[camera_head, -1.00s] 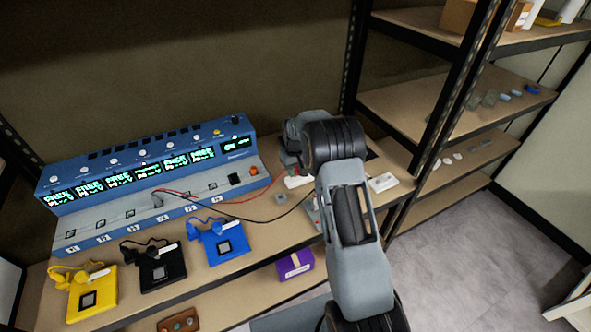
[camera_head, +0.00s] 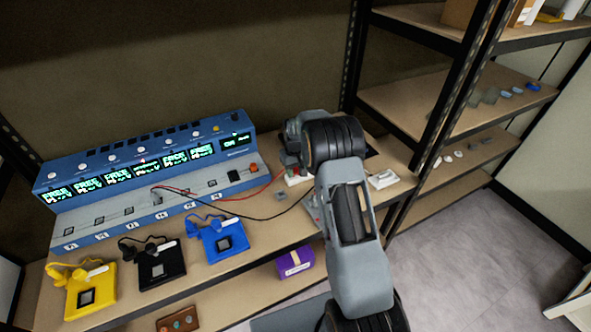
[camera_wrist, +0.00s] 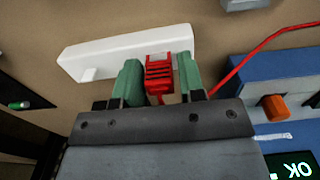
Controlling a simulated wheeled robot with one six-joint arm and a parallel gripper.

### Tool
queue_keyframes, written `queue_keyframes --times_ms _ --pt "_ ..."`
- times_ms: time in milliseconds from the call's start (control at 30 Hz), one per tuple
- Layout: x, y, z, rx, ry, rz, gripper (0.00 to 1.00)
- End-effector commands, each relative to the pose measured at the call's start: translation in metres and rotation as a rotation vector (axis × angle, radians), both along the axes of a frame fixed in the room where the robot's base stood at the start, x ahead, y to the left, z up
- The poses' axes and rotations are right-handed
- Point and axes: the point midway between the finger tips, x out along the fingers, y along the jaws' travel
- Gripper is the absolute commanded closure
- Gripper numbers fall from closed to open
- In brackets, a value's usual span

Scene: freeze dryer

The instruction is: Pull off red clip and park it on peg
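The red clip (camera_wrist: 159,76) is between the two green fingers of my gripper (camera_wrist: 161,82) in the wrist view. A red lead (camera_wrist: 250,55) runs from behind the right finger toward the blue instrument. In the head view, my gripper (camera_head: 293,172) is low over the bench, and my wrist mostly hides the clip.
The blue instrument (camera_head: 150,165) with lit displays stands left of my gripper. A black lead (camera_head: 255,217) and the red lead cross the bench. Yellow (camera_head: 92,290), black (camera_head: 160,266) and blue (camera_head: 224,240) plates lie in front. A shelf rack stands right.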

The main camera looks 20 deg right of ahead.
Motion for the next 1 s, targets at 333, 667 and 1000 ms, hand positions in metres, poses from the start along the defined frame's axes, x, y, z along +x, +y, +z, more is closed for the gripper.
queue_keyframes --times_ms 333,667,1000 --pt "0.0 0.0 0.0 0.0 -0.001 0.0 0.45" --pt "0.001 0.0 0.029 -0.001 -0.004 0.0 0.45" --pt "0.001 0.0 0.097 -0.001 -0.003 0.0 0.45"
